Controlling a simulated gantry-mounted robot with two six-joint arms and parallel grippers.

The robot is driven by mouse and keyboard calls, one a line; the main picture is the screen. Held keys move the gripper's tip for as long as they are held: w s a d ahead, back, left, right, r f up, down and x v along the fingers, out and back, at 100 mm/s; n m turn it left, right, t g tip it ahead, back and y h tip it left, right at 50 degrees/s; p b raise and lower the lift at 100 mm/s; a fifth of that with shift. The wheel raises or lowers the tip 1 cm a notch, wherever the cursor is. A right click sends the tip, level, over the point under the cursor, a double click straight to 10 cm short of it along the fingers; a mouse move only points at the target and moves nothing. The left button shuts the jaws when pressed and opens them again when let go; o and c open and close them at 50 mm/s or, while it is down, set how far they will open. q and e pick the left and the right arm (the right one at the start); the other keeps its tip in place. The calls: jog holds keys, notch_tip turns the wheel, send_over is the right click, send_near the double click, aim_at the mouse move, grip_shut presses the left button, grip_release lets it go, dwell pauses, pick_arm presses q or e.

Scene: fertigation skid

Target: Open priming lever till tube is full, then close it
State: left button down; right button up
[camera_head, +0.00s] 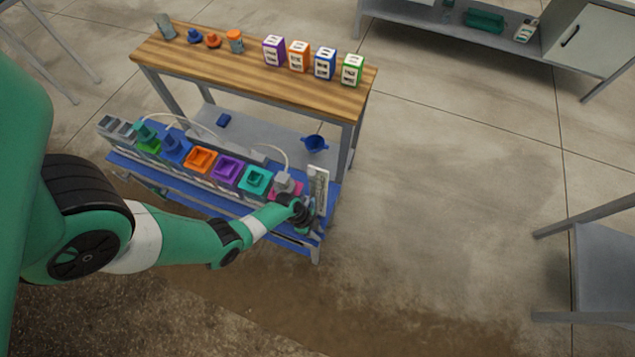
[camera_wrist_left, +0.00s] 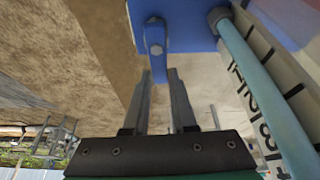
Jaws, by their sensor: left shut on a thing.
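The priming lever (camera_wrist_left: 155,38) is a small grey-blue handle on a blue block (camera_wrist_left: 190,28) in the left wrist view. It points from its pivot toward my gripper. My left gripper (camera_wrist_left: 159,74) has its two fingers around the lever's free end and is shut on it. In the head view my left gripper (camera_head: 304,215) is at the right end of the skid, and the lever is hidden there. The tube (camera_wrist_left: 262,85) looks light blue along its visible length, beside a white scale (camera_wrist_left: 293,85) with black marks. The scale panel (camera_head: 318,188) stands upright in the head view. My right gripper is not in view.
The blue skid (camera_head: 145,165) carries a row of coloured fittings, including an orange one (camera_head: 200,158) and a purple one (camera_head: 228,170). Behind it is a wooden bench (camera_head: 240,75) with several coloured boxes. A blue funnel (camera_head: 315,143) is on its lower shelf.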

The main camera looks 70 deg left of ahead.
pick_arm(q)
jog(key=shift+s, duration=0.1)
dwell(0.4)
jog(key=c, duration=0.7)
grip_release()
jog(key=p+v, duration=1.1)
jog(key=p, duration=0.1)
jog(key=shift+a+r, duration=0.1)
jog(key=shift+r, duration=0.2)
